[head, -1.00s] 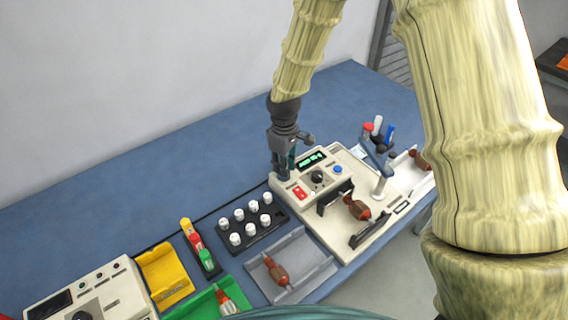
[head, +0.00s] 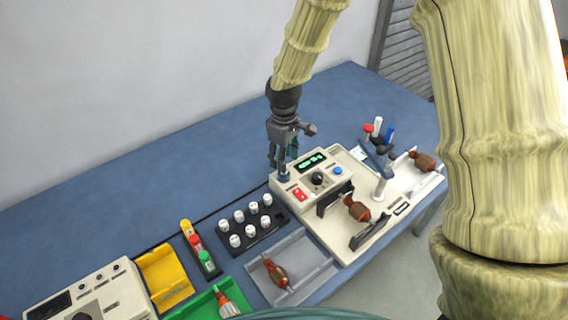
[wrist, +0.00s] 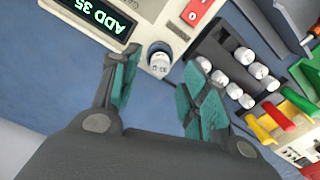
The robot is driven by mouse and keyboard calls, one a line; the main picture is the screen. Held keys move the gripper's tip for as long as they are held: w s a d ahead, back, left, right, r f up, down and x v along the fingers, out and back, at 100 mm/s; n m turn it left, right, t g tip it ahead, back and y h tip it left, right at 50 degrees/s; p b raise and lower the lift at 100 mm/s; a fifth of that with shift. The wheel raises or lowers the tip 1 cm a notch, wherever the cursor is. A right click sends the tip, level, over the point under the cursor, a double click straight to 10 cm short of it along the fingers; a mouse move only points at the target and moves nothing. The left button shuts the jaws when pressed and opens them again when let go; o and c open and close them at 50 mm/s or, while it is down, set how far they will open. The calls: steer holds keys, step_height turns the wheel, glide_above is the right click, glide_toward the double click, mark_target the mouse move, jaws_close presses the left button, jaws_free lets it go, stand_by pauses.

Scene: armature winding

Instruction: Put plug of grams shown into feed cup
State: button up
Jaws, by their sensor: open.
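The winding machine (head: 345,235) has a green display (wrist: 85,15) that reads "ADD 35" in the wrist view. The feed cup (head: 284,176) is at the machine's back left corner. In the wrist view a white plug (wrist: 159,68) shows at the cup, between and beyond my fingertips; its marking is too small to read and how deep it sits is unclear. My gripper (wrist: 155,90) is open and empty, just above the cup, with teal pads apart.
A grey tray (head: 318,262) with a brown armature lies in front of the rack. Yellow (head: 165,275) and green (head: 200,305) bins and another control box (head: 95,295) are at left. Coloured-handled tools (head: 380,130) stand at right. The blue table behind is clear.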

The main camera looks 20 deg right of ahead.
step_height(320, 180, up, 8)
stand_by(0.4)
stand_by(0.4)
